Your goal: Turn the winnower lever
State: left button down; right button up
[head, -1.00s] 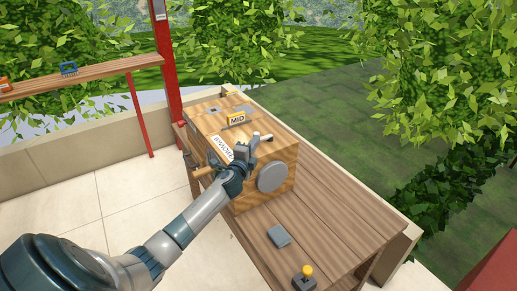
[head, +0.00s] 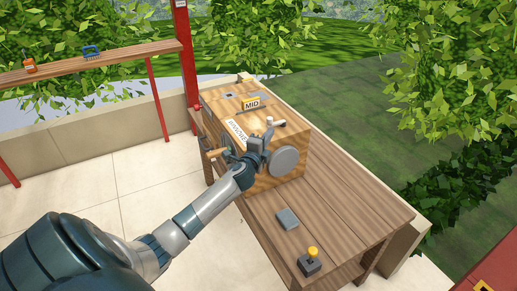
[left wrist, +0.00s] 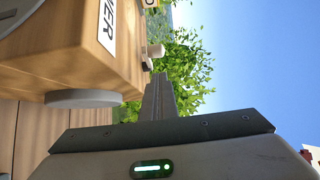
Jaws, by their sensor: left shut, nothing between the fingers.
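The winnower (head: 285,143) is a wooden box on the slatted table, with a grey round disc (head: 284,161) on its near face and a "MID" sign on top. A short lever with a pale knob (head: 281,122) sticks out near the box's top near edge; it also shows in the left wrist view (left wrist: 156,51). My left gripper (head: 267,133) is shut and empty, in front of the box just below the lever. In the left wrist view its fingers (left wrist: 158,78) end close under the knob; I cannot tell whether they touch. My right gripper is not in view.
A wooden-handled crank (head: 216,154) sticks out on the box's left side. A grey plate (head: 288,218) and a yellow-topped joystick (head: 310,260) sit on the table's near part. A shelf (head: 120,62) stands at the left.

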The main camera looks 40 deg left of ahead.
pick_arm(q)
jog(key=b+v, duration=0.2)
jog(key=v, duration=0.6)
jog(key=shift+s+a, duration=0.2)
jog(key=shift+a, duration=0.15)
